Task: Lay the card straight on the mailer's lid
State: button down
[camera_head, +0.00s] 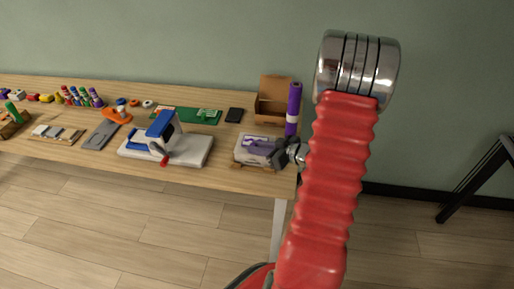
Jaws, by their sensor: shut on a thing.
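My gripper (277,153) is at the right end of the table, at the end of my red arm. It is shut on a small flat purple piece that looks like the card (259,146). The card is over or on a pale grey-white box, which seems to be the mailer (242,155), with a brown edge below it at the table's front right. Whether the card touches the lid, and how straight it lies, is too small to tell. The gripper hides the mailer's right side.
An open brown cardboard box (273,110) and an upright purple roll (294,108) stand close behind. A white-based machine with a blue arm (190,150) stands to the left. A black phone-like slab (234,115) and green boards (188,115) lie behind. The table's front edge is near.

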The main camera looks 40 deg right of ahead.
jog(key=shift+f, duration=0.35)
dwell(0.3)
jog(key=c, duration=1.6)
grip_release()
jog(key=v, duration=1.3)
jog(key=shift+s+r, duration=0.2)
jog(key=shift+s, duration=0.15)
jog(key=shift+d+f, duration=0.1)
